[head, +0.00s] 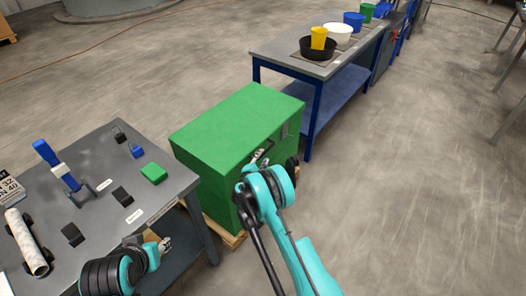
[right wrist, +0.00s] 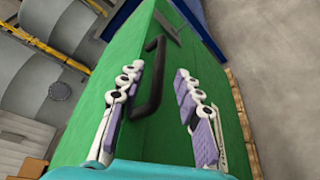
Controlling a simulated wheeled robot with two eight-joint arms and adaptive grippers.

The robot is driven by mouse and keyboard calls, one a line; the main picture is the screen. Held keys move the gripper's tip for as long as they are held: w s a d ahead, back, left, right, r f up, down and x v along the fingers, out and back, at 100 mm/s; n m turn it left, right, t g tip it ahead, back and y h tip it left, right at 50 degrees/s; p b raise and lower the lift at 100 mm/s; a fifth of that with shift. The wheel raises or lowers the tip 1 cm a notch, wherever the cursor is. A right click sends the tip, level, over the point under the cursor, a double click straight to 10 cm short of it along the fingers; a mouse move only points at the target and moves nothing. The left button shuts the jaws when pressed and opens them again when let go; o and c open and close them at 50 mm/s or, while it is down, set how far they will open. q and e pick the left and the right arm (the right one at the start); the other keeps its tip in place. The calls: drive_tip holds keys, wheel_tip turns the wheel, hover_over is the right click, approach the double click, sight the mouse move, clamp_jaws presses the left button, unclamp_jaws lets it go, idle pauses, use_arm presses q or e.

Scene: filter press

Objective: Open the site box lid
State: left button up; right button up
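The green site box (head: 225,130) stands on a pallet in the middle of the head view, with its lid down. Its black handle (right wrist: 152,80) shows on the green face in the right wrist view, along with a dark latch-like piece (right wrist: 167,28) above. My right gripper (head: 262,157) is at the box's front face. In the right wrist view its two fingers (right wrist: 159,73) are apart, with the handle between them; the left finger is closer to it. I cannot tell if they touch. My left gripper (head: 164,243) is by the grey table's edge, its fingers too small to read.
The grey table (head: 95,160) at left holds a blue clamp-like tool (head: 58,167), a white roll (head: 28,243) and small blocks. A blue-legged bench (head: 285,50) with bowls and cups stands behind the box.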

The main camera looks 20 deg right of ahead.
sight(266, 151)
drive_tip(key=b+x, duration=0.1)
drive_tip(key=x, duration=0.4)
drive_tip(key=shift+w+d+f+b, duration=0.15)
drive_tip(key=shift+w+d+b, duration=0.05)
drive_tip(key=shift+b, duration=0.15)
drive_tip(key=shift+w+d, duration=0.25)
drive_tip(key=shift+w, duration=0.15)
clamp_jaws()
